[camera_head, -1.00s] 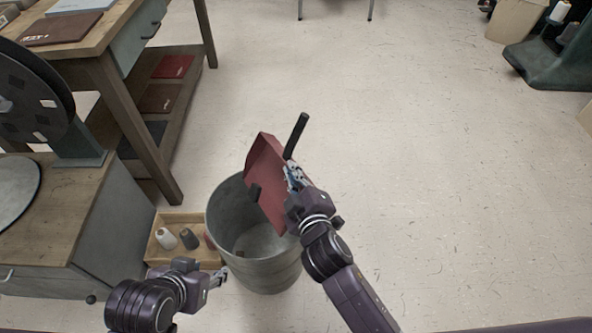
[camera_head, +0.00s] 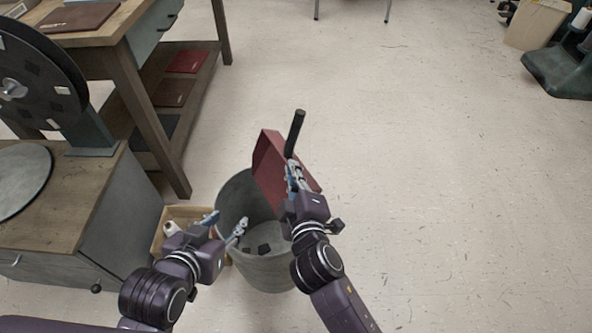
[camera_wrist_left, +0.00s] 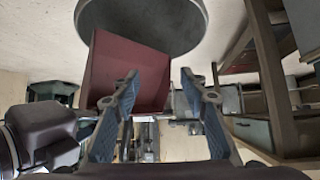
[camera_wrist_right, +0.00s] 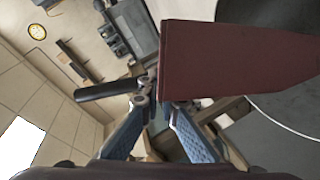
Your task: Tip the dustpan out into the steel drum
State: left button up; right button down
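The red dustpan (camera_head: 268,165) is tilted steeply over the far right rim of the steel drum (camera_head: 270,272). Its tray looks empty on the side that shows. My right gripper (camera_head: 293,172) is shut on the dustpan near the base of its black handle (camera_head: 297,130); the handle also shows in the right wrist view (camera_wrist_right: 105,90). Dark scraps (camera_head: 263,249) lie on the drum's floor. My left gripper (camera_head: 226,226) is open and empty at the drum's near left rim. In the left wrist view the dustpan (camera_wrist_left: 125,70) shows beyond its spread fingers.
A wooden box (camera_head: 168,240) with a white spool (camera_head: 172,228) stands against the drum's left side, partly hidden by my left arm. A bench with a black wheel (camera_head: 40,85) and a wooden table (camera_head: 125,30) are at left.

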jog(key=shift+s+a+r+n+t+b, duration=0.15)
jog(key=shift+s+a+r+n+b, duration=0.1)
jog(key=shift+a+b, duration=0.15)
jog(key=shift+s+a+r+n+t+b, duration=0.15)
jog(key=shift+s+a+n+b, duration=0.15)
jog(key=shift+a, duration=0.15)
pick_arm(q)
jog(key=w+d+r+t+h, duration=0.1)
jog(key=w+r+t, duration=0.3)
jog(key=r, duration=0.4)
jog(key=shift+w+d+t, duration=0.3)
jog(key=shift+w+d, duration=0.35)
jog(key=shift+d, duration=0.1)
pick_arm(e)
jog(key=shift+a, duration=0.2)
jog(key=shift+r, duration=0.1)
